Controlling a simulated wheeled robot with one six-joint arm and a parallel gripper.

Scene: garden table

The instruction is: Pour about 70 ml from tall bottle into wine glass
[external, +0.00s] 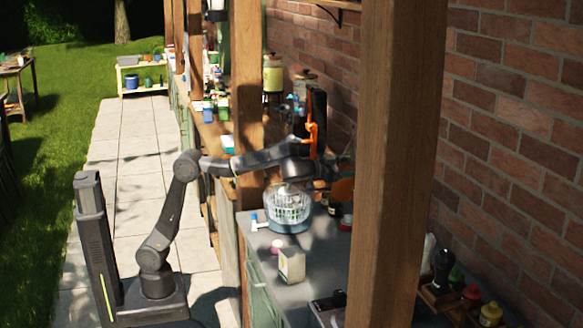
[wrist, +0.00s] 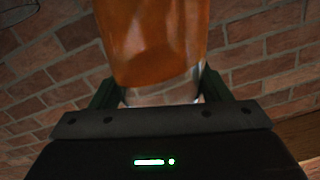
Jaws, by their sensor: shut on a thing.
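The tall bottle (wrist: 155,40) fills the upper middle of the wrist view, with orange contents and a clear band at its lower end. My gripper (wrist: 160,92) is shut on it, one dark green finger on each side. Its top is cut off by the frame, so I cannot tell its full tilt. In the external view my gripper (external: 326,170) is above the far part of the grey counter, close to the brick wall, and partly hidden. An orange patch beside it may be the bottle. I cannot make out the wine glass in either view.
A bowl-like basket (external: 289,207) stands on the grey counter (external: 318,243) below my wrist. A small pale box (external: 291,265) and a pink item (external: 277,247) are nearer. A wooden post (external: 400,150) blocks part of the view. The brick wall (external: 510,110) bounds the right side.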

